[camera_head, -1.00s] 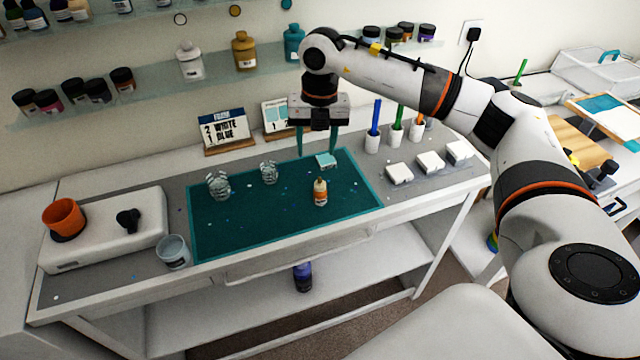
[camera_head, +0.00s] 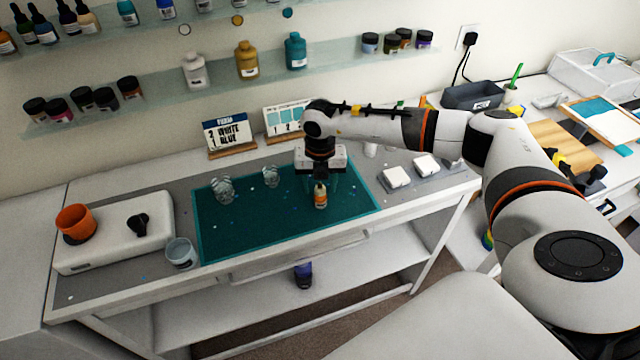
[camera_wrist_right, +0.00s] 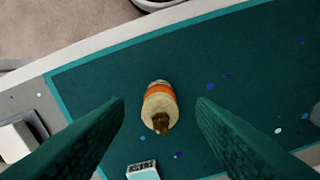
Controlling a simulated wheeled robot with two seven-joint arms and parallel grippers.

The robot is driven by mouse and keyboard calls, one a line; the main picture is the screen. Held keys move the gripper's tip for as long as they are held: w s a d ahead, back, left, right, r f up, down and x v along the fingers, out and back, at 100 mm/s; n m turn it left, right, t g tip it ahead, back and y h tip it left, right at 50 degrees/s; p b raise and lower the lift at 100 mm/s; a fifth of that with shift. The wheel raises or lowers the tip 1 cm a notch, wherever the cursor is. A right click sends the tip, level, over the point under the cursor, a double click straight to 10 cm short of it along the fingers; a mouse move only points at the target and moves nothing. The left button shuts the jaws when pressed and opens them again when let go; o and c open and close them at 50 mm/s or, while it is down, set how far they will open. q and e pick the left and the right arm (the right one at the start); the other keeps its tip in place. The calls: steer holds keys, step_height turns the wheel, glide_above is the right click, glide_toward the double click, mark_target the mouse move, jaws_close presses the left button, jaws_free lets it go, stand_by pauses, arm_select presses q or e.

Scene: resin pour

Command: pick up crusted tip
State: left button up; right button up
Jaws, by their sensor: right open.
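The crusted tip (camera_wrist_right: 160,123) is a brown, rough cap end on a small bottle with a cream shoulder and an orange band (camera_wrist_right: 159,98). The bottle stands on the dark teal mat (camera_head: 240,232), near its front edge; it also shows in the head view (camera_head: 320,198). My right gripper (camera_head: 322,184) is open and points down just behind and above the bottle. In the right wrist view its two teal fingers (camera_wrist_right: 160,103) are spread, with the bottle between them in the picture and not gripped. My left gripper is out of view.
Two clear cups (camera_head: 222,190) (camera_head: 271,177) stand on the mat left of the bottle. A small teal-and-white block (camera_wrist_right: 143,170) lies near the bottle. A white device with an orange cup (camera_head: 76,222) sits at left, white square pads (camera_head: 396,177) at right.

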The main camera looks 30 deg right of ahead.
mark_target(320, 189)
steer(key=shift+f, duration=0.25)
steer(key=c, duration=1)
steer(key=shift+c, duration=0.2)
steer(key=shift+r, duration=0.1)
steer(key=shift+r, duration=0.25)
step_height(320, 189, up, 10)
steer(key=b, duration=0.3)
steer(key=shift+f, duration=0.25)
steer(key=shift+r+p, duration=0.85)
steer(key=shift+r, duration=0.65)
